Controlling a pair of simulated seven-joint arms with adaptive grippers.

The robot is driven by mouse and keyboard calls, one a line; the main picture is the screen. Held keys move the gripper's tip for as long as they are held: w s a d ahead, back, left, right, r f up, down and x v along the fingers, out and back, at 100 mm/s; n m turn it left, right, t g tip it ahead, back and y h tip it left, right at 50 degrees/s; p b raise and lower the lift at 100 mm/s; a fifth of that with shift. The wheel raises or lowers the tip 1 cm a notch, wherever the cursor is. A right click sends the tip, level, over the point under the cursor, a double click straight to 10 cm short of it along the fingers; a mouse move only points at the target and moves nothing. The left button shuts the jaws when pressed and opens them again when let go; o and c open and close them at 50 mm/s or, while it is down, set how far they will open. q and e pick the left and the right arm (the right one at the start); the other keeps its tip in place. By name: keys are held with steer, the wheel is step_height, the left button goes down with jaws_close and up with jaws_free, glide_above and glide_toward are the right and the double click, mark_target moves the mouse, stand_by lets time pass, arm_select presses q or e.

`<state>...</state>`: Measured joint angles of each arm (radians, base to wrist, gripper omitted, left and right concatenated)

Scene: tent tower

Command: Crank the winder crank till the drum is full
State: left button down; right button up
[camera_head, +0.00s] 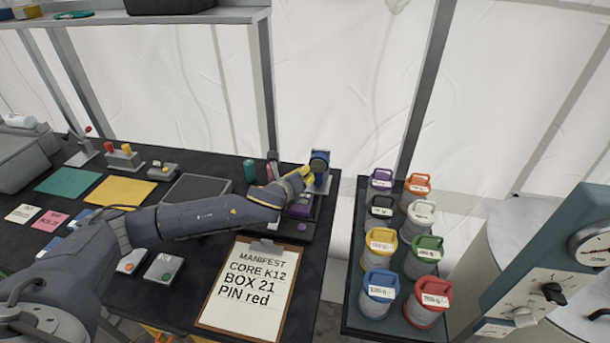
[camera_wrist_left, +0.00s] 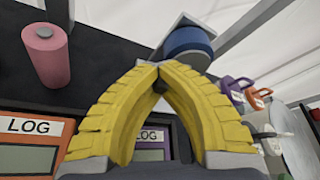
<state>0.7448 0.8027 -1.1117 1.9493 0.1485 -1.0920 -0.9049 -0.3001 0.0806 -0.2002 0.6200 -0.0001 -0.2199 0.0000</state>
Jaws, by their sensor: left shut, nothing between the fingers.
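A blue cylinder (camera_head: 319,160) on a grey mount stands at the far right corner of the dark bench; it looks like the winder drum. In the left wrist view the blue drum (camera_wrist_left: 188,42) is just beyond my fingertips. I cannot make out the crank or how full the drum is. My left gripper (camera_head: 306,172) reaches in beside the drum from the left. In the left wrist view its yellow fingers (camera_wrist_left: 157,72) meet at the tips, shut and empty. I cannot tell if they touch the winder. My right gripper is not in view.
A purple LOG box (camera_head: 300,208) and an orange LOG box (camera_wrist_left: 25,145) are below my left gripper. A pink spool (camera_wrist_left: 45,55) and a green spool (camera_head: 249,170) stand nearby. A clipboard (camera_head: 285,295) lies in front. Several coloured canisters stand on a stand (camera_head: 352,300) across a gap.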

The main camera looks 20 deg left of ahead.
arm_select(q)
steer(key=m+y, duration=0.1)
steer(key=r+m+y, duration=0.1)
steer(key=shift+a+r+m+g, duration=0.15)
steer(key=shift+r+m+g, duration=0.15)
steer(key=shift+m, duration=0.1)
steer(key=shift+r+m+y, duration=0.4)
steer(key=shift+m+y, duration=0.2)
steer(key=shift+m, duration=0.3)
steer(key=m+y, duration=0.1)
steer(key=r+m+y, duration=0.1)
steer(key=m, duration=0.1)
steer(key=shift+d+r, duration=0.2)
steer(key=shift+d, duration=0.2)
steer(key=shift+w+d+r+m+y, duration=0.1)
steer(key=shift+d+r+m+y, duration=0.15)
steer(key=shift+m+y, duration=0.3)
steer(key=shift+d+r+m+y, duration=0.2)
steer(key=shift+m+y, duration=0.25)
steer(key=shift+m, duration=0.2)
steer(key=shift+r, duration=0.1)
steer(key=c, duration=1.6)
jaws_free()
steer(key=shift+c, duration=0.2)
steer(key=v, duration=1.2)
